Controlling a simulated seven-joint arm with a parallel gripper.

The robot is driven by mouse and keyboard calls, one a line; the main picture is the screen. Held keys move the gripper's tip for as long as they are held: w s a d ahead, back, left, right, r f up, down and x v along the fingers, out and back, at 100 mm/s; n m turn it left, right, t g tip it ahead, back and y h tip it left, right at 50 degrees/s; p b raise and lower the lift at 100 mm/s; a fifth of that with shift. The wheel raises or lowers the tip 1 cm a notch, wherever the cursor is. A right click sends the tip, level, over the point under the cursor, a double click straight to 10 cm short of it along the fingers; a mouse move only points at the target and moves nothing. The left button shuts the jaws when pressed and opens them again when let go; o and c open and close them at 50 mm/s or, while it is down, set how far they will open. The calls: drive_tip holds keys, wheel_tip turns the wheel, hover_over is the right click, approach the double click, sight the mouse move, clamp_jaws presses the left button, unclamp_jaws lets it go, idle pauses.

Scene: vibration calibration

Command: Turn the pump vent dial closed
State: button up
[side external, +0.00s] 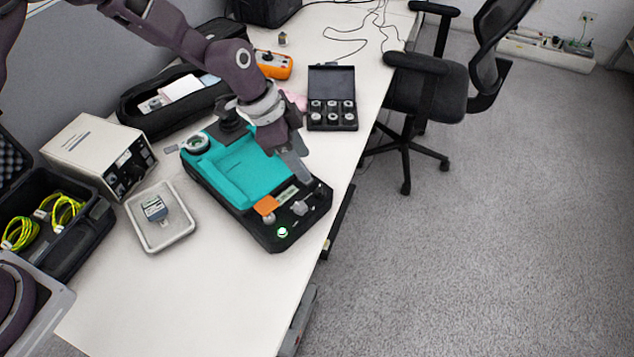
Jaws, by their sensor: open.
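A teal and black pump unit (241,177) lies on the white table, with small knobs and fittings at its front right end. A small round white dial with a green edge (282,232) sits near its front corner. A round ringed part (195,143) stands at its back left end. I cannot tell for sure which of these is the vent dial, or how it is turned. My gripper (302,178) is open and points down above the right part of the unit, back from the white dial. The gap between its fingertips and the unit is hard to judge.
A grey tray (185,237) with a small device stands left of the pump. A white box (83,152), a black case with yellow cables (52,225), a black pouch (140,118) and a case of small cylinders (333,82) surround it. The table front is clear.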

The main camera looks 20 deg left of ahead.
sight(320, 188)
drive_tip(key=x, duration=0.9)
drive_tip(key=shift+s, duration=0.2)
clamp_jaws()
